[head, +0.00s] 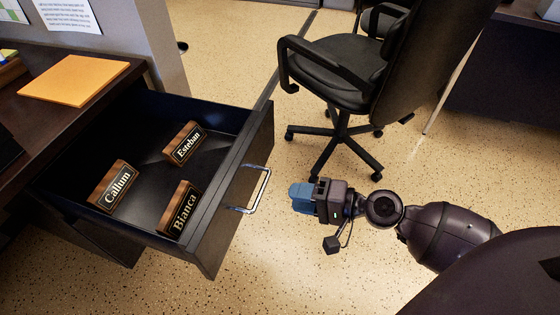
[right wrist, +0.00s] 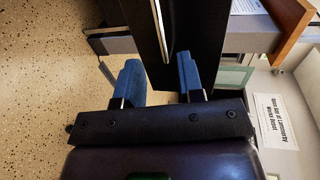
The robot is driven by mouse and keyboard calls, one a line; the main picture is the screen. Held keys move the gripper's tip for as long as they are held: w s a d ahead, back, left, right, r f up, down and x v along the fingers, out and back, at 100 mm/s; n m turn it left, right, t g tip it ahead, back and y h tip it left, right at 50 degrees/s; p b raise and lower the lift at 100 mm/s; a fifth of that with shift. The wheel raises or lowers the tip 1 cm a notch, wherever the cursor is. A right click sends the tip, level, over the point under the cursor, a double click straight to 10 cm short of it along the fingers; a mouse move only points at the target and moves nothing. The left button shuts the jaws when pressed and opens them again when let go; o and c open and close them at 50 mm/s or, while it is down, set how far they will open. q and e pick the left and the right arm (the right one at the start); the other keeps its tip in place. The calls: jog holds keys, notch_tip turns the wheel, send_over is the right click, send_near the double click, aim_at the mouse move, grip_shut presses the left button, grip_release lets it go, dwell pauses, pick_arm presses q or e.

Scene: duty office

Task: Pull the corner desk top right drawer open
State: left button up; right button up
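The desk's top right drawer (head: 100,225) is pulled out, its inside exposed. Its dark front panel (head: 232,205) faces right and carries a silver bar handle (head: 262,190). My right gripper (head: 297,196), with blue fingers, is to the right of the handle, with a gap between them. In the right wrist view the gripper (right wrist: 159,72) has its fingers apart with nothing held. The handle (right wrist: 158,22) and the drawer front (right wrist: 142,35) show beyond the fingertips. My left gripper is not in view.
Three wooden nameplates, Callum (head: 114,186), Esteban (head: 185,143) and Bianca (head: 180,209), are in the drawer. An orange folder (head: 75,80) lies on the desk top. A black office chair (head: 330,75) stands behind my right gripper. The speckled floor is clear below the gripper.

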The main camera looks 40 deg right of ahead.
jog(key=shift+v, duration=0.9)
